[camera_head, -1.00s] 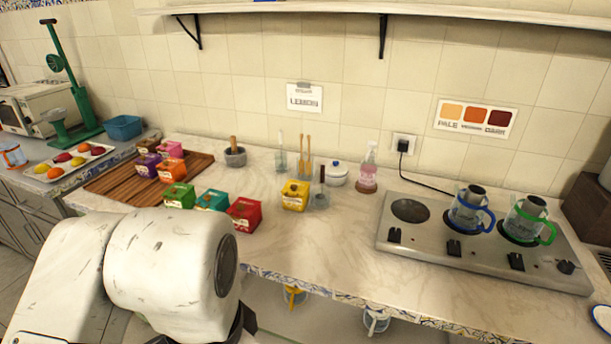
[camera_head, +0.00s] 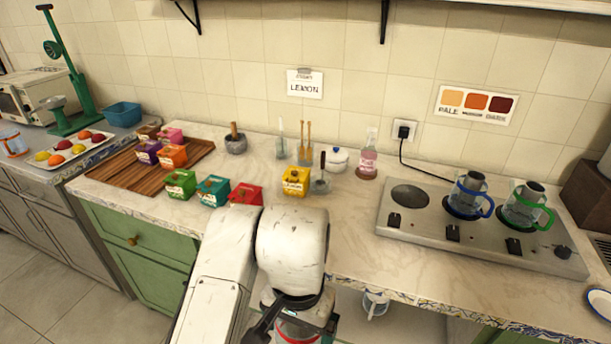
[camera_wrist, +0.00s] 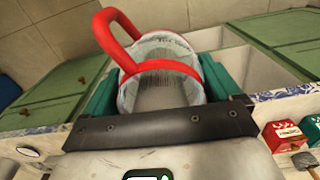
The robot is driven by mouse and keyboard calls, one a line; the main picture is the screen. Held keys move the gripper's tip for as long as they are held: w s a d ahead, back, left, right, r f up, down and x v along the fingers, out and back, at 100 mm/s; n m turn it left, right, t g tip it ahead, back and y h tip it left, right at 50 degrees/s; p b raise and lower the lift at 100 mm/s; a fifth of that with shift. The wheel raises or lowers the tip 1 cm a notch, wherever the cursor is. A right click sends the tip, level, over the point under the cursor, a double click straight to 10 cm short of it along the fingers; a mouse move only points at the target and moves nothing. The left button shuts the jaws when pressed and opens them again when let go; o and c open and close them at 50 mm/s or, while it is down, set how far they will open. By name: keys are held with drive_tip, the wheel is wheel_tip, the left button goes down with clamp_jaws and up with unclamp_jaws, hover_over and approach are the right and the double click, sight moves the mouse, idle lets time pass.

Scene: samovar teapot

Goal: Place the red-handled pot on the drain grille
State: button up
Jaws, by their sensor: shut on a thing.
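The red-handled pot (camera_wrist: 160,88) is a clear glass vessel with a red band and a red loop handle on its upper left in the wrist view. My gripper (camera_wrist: 158,80) is shut on it, with teal fingers on both sides. In the head view the pot (camera_head: 297,332) shows only partly, below my wrist at the bottom edge, in front of the counter. A dark slatted patch (camera_head: 604,247) at the far right edge may be the drain grille; it is cut off by the frame.
A hob (camera_head: 420,221) carries a blue-handled pot (camera_head: 468,196) and a green-handled pot (camera_head: 526,206). Several coloured boxes, including a red one (camera_head: 246,194) and a yellow one (camera_head: 295,182), stand left. Bare counter (camera_head: 350,225) lies between boxes and hob. A white-and-blue dish (camera_head: 599,303) sits lower right.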

drive_tip(key=w+d+f+n, duration=0.2)
drive_tip(key=d+f, duration=0.5)
drive_tip(key=d, duration=0.3)
drive_tip(key=w+d+f+n, duration=0.2)
drive_tip(key=d+f, duration=0.6)
drive_tip(key=d, duration=0.3)
drive_tip(key=shift+w+f+n, duration=0.15)
drive_tip(key=shift+f+n, duration=0.05)
drive_tip(key=shift+n, duration=0.1)
drive_tip(key=shift+a, duration=0.1)
drive_tip(key=s+f, duration=0.4)
drive_tip(key=f, duration=0.1)
drive_tip(key=shift+s+f, duration=0.3)
drive_tip(key=shift+a, duration=0.2)
